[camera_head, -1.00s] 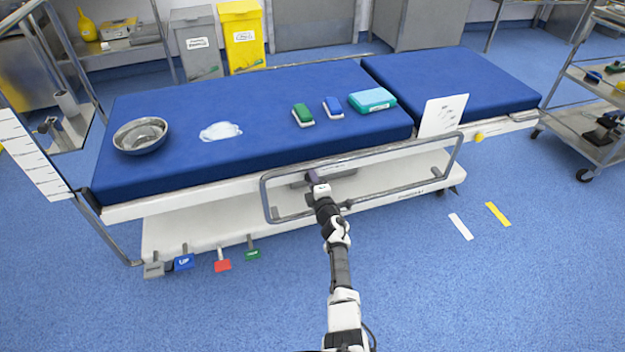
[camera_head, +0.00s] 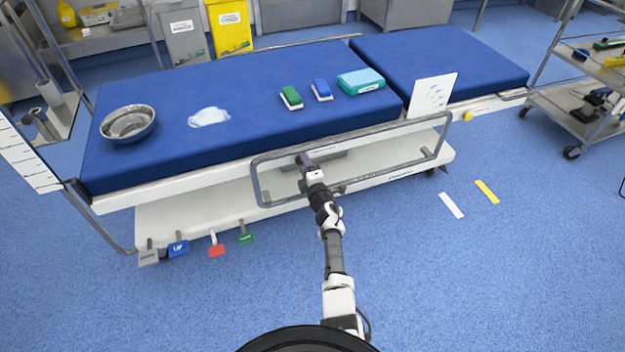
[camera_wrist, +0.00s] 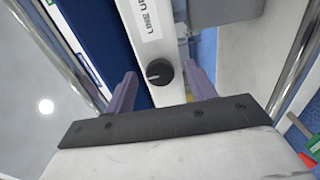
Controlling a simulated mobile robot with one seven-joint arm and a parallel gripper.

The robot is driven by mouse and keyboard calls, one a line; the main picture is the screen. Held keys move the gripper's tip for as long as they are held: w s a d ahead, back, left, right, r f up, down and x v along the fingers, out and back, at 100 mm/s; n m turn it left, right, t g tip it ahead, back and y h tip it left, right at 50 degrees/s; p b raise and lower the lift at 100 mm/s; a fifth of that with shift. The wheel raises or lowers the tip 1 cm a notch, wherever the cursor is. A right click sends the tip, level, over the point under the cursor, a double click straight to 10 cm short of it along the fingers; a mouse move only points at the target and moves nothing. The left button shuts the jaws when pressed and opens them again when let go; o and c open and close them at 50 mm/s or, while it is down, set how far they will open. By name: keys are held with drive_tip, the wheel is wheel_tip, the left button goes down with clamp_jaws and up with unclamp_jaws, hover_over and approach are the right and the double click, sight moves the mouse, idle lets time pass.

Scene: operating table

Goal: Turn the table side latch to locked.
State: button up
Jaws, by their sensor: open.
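A round black knob (camera_wrist: 159,72) with a pale pointer mark sits on the white side of the table, beside a partly cut-off printed label (camera_wrist: 147,20). I take it for the side latch. In the wrist view it lies between the two purple fingers of my gripper (camera_wrist: 163,86), which are open and apart from each other. I cannot tell whether the fingers touch it. In the head view my gripper (camera_head: 304,160) is at the table's side, within the outline of the metal side rail, and hides the knob. The table (camera_head: 240,85) has a blue padded top.
The side rail (camera_head: 253,182) loops around my gripper's place. A yellow knob (camera_head: 467,116) is farther right. A steel bowl (camera_head: 127,123), a green brush (camera_head: 291,97), a blue brush (camera_head: 322,90) and a teal pack (camera_head: 361,81) lie on top. Several pedals stand low at left.

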drive_tip(key=p+v, duration=0.5)
drive_tip(key=v, duration=0.7)
drive_tip(key=shift+s+r, duration=0.15)
